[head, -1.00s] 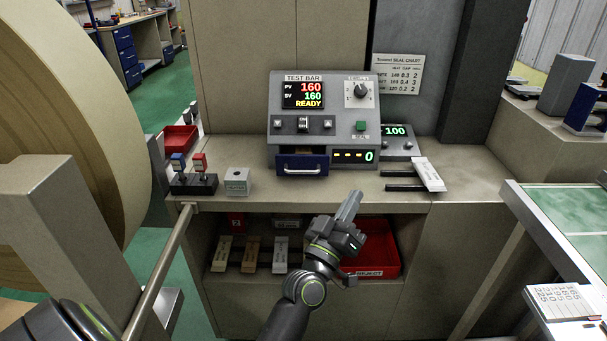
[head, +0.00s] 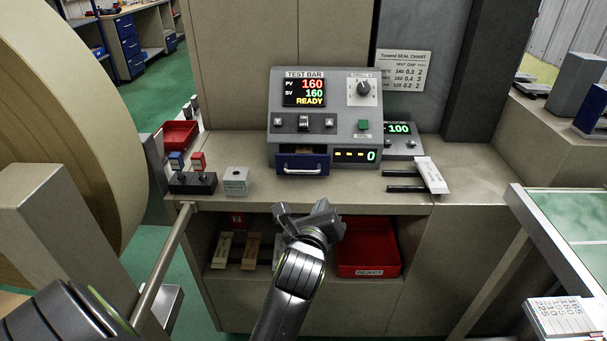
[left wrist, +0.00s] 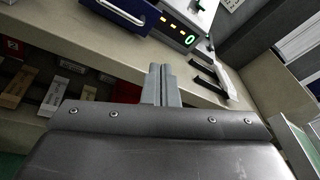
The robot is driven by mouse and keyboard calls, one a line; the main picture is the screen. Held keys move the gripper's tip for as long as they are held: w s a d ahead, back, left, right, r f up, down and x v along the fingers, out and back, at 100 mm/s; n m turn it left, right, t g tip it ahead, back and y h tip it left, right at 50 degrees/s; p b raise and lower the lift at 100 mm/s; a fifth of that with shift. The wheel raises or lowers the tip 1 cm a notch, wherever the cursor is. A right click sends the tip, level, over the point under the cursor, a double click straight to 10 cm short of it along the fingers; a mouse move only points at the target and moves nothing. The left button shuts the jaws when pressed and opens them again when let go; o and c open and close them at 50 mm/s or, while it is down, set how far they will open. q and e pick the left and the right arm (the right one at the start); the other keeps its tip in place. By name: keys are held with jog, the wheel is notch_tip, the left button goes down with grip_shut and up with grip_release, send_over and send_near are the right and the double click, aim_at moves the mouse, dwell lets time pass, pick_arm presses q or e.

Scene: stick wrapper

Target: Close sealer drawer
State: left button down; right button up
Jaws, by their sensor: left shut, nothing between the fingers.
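The sealer (head: 345,112) is a grey box on the bench with a display reading 160, 160 and READY. Its blue drawer (head: 303,164) with a pale handle is at the lower left of its front. The drawer stands out from the body, with a narrow strip of its interior showing above the front. In the left wrist view the drawer front (left wrist: 122,16) is at the top. My left gripper (head: 310,216) is in front of and below the drawer, apart from it. Its fingers (left wrist: 161,84) are together and empty. My right gripper is out of view.
A block with blue and red-topped stamps (head: 192,182) and a grey cube (head: 236,181) stand left of the drawer. A white-ended fork-like tool (head: 430,175) lies right. Below the benchtop are a red reject bin (head: 368,250) and labelled strips (head: 250,251).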

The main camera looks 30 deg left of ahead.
pick_arm(q)
jog(key=s+a+m+g+y, duration=0.2)
jog(key=a+m+y, duration=0.1)
send_near(303, 162)
jog(key=shift+w+a+f+m, duration=0.15)
jog(key=shift+w+a+f, duration=0.25)
jog(key=shift+w+f, duration=0.15)
jog(key=shift+w+a+f+m, duration=0.15)
jog(key=shift+w+a+f, duration=0.2)
jog(key=shift+w+f, duration=0.25)
jog(key=shift+w+r, duration=0.1)
jog(key=shift+w+a, duration=0.1)
jog(key=shift+w, duration=0.1)
jog(key=x, duration=0.2)
jog(key=p+x, duration=0.1)
jog(key=shift+w+a+r, duration=0.25)
jog(key=shift+w+r, duration=0.1)
jog(key=shift+r, duration=0.25)
jog(key=shift+r, duration=0.1)
